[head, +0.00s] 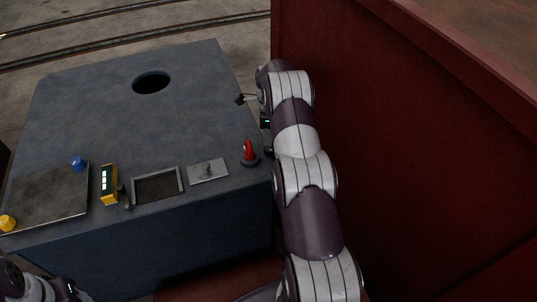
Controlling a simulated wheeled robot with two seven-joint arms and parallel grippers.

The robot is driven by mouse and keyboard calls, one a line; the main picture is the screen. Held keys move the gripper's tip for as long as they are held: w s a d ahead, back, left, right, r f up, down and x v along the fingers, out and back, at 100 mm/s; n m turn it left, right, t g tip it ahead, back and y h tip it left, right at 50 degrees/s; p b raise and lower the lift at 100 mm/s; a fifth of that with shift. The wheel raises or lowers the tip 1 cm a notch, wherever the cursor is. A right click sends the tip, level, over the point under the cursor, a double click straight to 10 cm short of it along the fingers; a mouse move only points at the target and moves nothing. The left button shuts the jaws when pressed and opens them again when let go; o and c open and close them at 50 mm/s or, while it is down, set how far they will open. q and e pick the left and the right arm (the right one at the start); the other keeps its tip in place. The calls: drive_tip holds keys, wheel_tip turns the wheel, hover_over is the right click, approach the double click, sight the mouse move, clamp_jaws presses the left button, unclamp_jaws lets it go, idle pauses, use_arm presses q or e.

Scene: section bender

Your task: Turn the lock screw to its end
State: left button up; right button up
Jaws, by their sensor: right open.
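No part in the head view can be told for sure as the lock screw. A small upright metal piece (207,168) stands on a light grey plate (218,174) near the front edge of the blue-grey machine top (110,115). A red part (248,152) on a dark round base stands to its right. My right gripper (242,98) is at the right edge of the top, well behind the red part; it is open and holds nothing that I can see. My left gripper (72,291) is partly in view at the bottom left, low in front of the machine; its jaws are unclear.
A dark red wall (410,140) rises close on the right of my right arm. A round hole (151,82) opens in the top. A recessed tray (157,186), yellow box (109,184), blue knob (78,163) and yellow knob (7,223) line the front. The middle is clear.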

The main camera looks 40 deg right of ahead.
sight(269, 149)
wheel_tip(269, 149, down, 3)
drive_tip(key=shift+f+b, duration=0.2)
drive_tip(key=shift+b, duration=0.2)
wheel_tip(269, 149, down, 2)
drive_tip(key=shift+d+f+p, duration=0.15)
drive_tip(key=shift+f+p, duration=0.05)
drive_tip(key=shift+p, duration=0.45)
use_arm(q)
drive_tip(key=shift+d+f, duration=0.1)
drive_tip(key=shift+f, duration=0.5)
use_arm(e)
drive_tip(key=shift+f, duration=0.6)
drive_tip(key=shift+c, duration=0.2)
drive_tip(key=c, duration=1)
